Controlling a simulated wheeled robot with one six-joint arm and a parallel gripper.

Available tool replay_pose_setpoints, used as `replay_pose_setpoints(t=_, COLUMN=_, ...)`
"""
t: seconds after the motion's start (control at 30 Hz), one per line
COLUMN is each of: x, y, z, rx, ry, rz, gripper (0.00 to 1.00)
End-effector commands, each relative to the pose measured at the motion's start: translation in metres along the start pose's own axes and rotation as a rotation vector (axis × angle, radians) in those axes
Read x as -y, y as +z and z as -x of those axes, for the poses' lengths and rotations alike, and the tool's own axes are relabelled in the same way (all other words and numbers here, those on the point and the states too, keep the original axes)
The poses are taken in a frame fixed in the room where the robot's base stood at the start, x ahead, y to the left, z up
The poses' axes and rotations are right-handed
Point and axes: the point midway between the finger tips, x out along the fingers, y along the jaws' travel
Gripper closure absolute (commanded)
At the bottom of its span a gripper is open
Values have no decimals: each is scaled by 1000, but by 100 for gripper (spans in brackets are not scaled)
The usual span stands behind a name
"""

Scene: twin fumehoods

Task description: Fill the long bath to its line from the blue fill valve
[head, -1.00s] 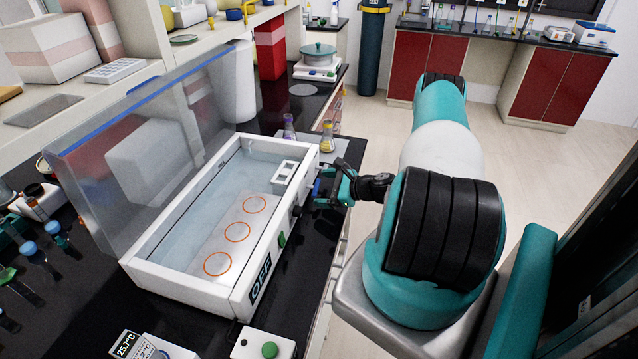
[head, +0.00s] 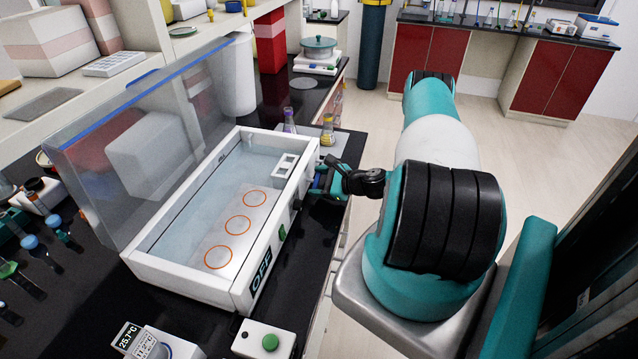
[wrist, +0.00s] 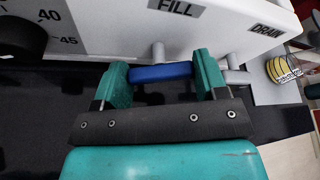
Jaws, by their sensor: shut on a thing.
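The long bath (head: 185,287) is a white open tank with a clear raised lid. Clear liquid and a plate with orange rings show inside it; I cannot make out the fill line. In the wrist view, the bath's front (wrist: 115,28) carries a FILL label, with a DRAIN label to its right. The blue fill valve handle (wrist: 160,73) lies crosswise below FILL. My gripper (wrist: 160,82) is shut on this handle, one teal finger at each end. In the head view, my gripper (head: 322,181) is at the bath's right side and mostly hides the valve.
A grey drain handle (wrist: 236,77) is close beside my right finger. A black dial (wrist: 20,38) is at left. A green-button box (head: 264,342) sits at the near bench edge.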

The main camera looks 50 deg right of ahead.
Motion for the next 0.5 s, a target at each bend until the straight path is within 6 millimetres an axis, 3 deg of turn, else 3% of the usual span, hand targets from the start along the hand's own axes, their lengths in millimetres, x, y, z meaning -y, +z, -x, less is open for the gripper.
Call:
replay_pose_setpoints(t=0.3, x=-3, y=-3, z=-1, rx=1, ry=-109, rz=259, gripper=57)
replay_pose_setpoints(t=0.5, x=-2, y=0, z=0, rx=-1, ry=-121, rz=292, gripper=57)
